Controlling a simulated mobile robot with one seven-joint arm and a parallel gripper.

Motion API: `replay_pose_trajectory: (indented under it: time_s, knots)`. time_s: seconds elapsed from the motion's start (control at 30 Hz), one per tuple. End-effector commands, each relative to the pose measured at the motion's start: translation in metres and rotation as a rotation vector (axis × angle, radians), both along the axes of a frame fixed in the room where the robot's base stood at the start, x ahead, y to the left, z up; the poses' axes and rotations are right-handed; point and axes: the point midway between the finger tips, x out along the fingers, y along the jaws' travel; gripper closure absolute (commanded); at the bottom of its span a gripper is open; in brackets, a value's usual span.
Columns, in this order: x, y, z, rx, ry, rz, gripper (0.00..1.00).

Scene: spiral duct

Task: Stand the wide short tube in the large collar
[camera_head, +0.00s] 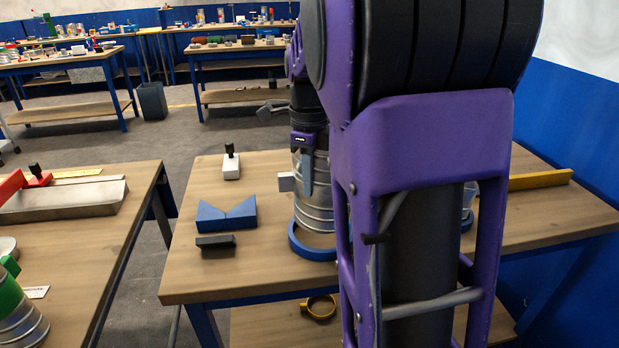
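A wide silver spiral tube (314,205) is upright at the large blue collar (312,252), partly behind my arm. Its lower end shows just above the collar's far inner side. I cannot tell whether it stands inside the ring or hangs over it. My gripper (306,172) is at the tube's upper part, with a grey-blue finger lying along the near wall. The other finger is not clearly seen, so I cannot tell whether the grip is closed. My arm hides the right side of the tube and collar.
On the same table are a blue V-block (227,216), a dark block (215,241), a white block with a black knob (231,164) and a yellow bar (541,179). Another silver tube (468,199) shows behind my arm. A yellow ring (320,307) lies on the lower shelf.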

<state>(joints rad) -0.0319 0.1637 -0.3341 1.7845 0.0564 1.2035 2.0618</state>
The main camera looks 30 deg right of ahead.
Motion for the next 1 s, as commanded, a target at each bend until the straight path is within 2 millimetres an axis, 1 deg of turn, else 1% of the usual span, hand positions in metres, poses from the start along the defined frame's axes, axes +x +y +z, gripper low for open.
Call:
replay_pose_trajectory:
  time_s: [0.5,1.0]
  knots:
    - [0.0,0.0,-0.032,0.0,-0.001,0.0,1.0]
    - [0.0,0.0,-0.059,-0.001,-0.002,-0.001,1.0]
